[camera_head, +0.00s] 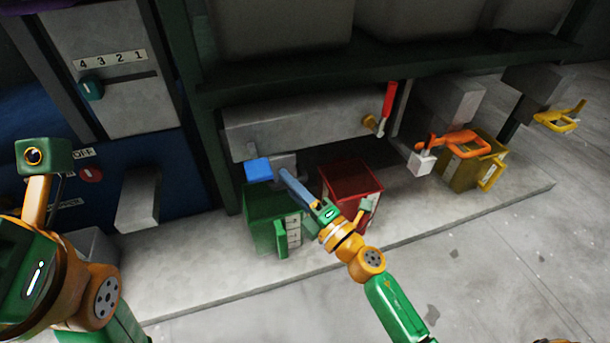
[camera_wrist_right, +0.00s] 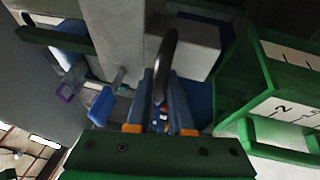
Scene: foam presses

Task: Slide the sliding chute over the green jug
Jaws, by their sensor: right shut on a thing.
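The green jug (camera_head: 262,218) stands on the grey floor slab, with a white scale on its side; its scale and green handle show at the right of the right wrist view (camera_wrist_right: 250,75). The sliding chute appears as a grey block (camera_wrist_right: 190,45) with a dark curved handle (camera_wrist_right: 168,50) and a blue part (camera_head: 259,170) above the green jug. My right gripper (camera_head: 287,176) is shut on the dark handle, its fingers on either side in the right wrist view (camera_wrist_right: 160,82). Whether the chute fully covers the jug I cannot tell.
A red jug (camera_head: 350,178) stands close right of the green jug. A yellow jug (camera_head: 462,172) stands farther right, near an orange handle (camera_head: 458,140). A grey beam (camera_head: 300,125) with a red lever (camera_head: 388,98) hangs above. The floor in front is clear.

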